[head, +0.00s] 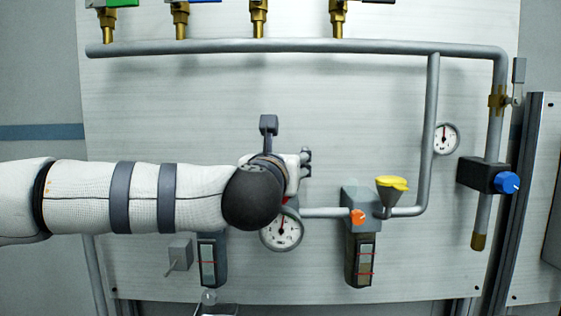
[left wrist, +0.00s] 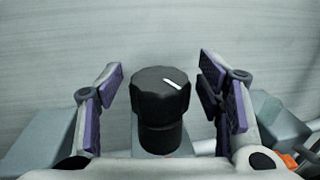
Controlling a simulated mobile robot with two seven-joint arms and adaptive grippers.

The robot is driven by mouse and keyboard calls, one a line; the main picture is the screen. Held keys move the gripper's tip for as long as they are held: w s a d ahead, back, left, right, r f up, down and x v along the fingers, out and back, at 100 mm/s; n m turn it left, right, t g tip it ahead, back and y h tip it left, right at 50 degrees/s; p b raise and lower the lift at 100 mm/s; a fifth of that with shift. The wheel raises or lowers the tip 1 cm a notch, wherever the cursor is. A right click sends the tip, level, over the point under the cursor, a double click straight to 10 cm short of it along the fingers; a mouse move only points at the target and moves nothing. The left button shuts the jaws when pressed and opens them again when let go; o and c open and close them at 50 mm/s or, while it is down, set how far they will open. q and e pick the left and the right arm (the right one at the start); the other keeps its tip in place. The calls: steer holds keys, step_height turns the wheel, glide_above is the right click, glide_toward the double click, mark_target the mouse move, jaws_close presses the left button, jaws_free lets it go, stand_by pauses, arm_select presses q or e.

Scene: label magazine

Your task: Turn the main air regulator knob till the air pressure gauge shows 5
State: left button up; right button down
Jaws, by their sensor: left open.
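A black ridged knob (left wrist: 160,98) with a white mark stands between the fingers of my left gripper (left wrist: 162,72) in the left wrist view. The gripper is open, with a gap on each side of the knob. In the head view my left arm hides this knob. A round white gauge (head: 284,232) shows just below my wrist, its upper left covered; its red needle points roughly up, but its numbers are too small to read. My right gripper is not in view.
An orange knob (head: 358,217) and a yellow funnel (head: 391,184) are to the right of my wrist. A second gauge (head: 445,138) and a blue knob (head: 507,182) are further right. A grey pipe (head: 300,47) runs along the top.

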arm_select(q)
steer(key=s+a, duration=0.2)
steer(key=s, duration=1)
steer(key=s+d+f+m+g+h, duration=0.1)
steer(key=d+f+m+g+h, duration=0.2)
steer(key=f+m, duration=1)
steer(key=s+a+f+m+g+y, duration=0.1)
steer(key=s+f+m+g, duration=0.35)
steer(key=f, duration=0.85)
steer(key=s+a+f+m+g, duration=0.1)
steer(key=s+f+m+g, duration=0.1)
steer(key=s+f, duration=0.8)
steer(key=s+a+f+m+g+y, duration=0.2)
steer(key=s+a+f+m+g, duration=0.65)
steer(key=s+f, duration=0.7)
steer(key=s+a+f+m+g+y, duration=0.2)
steer(key=s+a+m, duration=0.4)
steer(key=s+a, duration=0.6)
steer(key=shift+a+y+p, duration=0.3)
steer(key=shift+a, duration=0.1)
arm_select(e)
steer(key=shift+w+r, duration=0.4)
arm_select(q)
steer(key=shift+w, duration=0.1)
